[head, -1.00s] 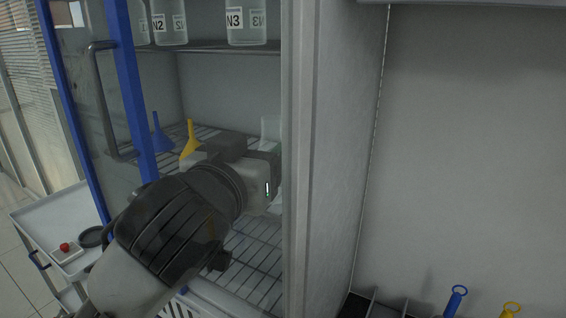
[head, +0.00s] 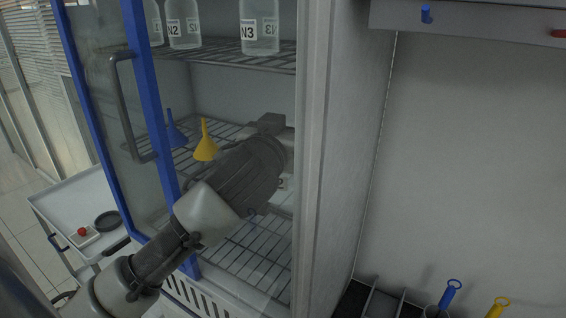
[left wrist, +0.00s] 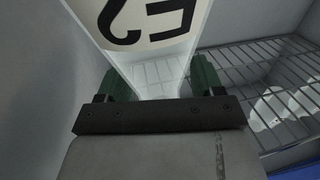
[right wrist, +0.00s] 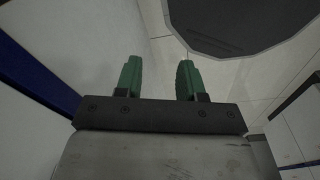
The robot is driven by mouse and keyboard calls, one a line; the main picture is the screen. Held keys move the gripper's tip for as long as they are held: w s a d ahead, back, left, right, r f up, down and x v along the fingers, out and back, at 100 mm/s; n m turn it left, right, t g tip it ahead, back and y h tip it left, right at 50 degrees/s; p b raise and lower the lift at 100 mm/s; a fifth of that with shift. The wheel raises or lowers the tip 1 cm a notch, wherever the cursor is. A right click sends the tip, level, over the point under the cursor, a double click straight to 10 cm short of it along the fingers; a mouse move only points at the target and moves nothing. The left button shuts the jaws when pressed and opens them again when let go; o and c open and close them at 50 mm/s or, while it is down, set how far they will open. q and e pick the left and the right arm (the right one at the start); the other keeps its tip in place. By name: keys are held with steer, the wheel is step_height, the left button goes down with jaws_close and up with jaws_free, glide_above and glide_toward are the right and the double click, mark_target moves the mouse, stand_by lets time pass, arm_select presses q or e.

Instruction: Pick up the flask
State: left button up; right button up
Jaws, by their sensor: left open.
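The flask (left wrist: 150,62) is clear, with a white label that looks like E2, upside down in the left wrist view. Its narrower clear part lies between the two green fingers of my left gripper (left wrist: 160,78), which is open around it. Small gaps seem to show beside the glass; contact cannot be told. In the head view my left arm reaches into the open cabinet and hides nearly all of the flask and the fingers. My right gripper (right wrist: 160,80) is open and empty in the right wrist view; it is outside the head view.
Bottles such as N3 (head: 260,28) stand on the shelf above. The cabinet's side wall (head: 345,140) is close right; the blue-framed door (head: 143,100) is left.

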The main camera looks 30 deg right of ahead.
arm_select(q)
jaws_close()
stand_by(0.4)
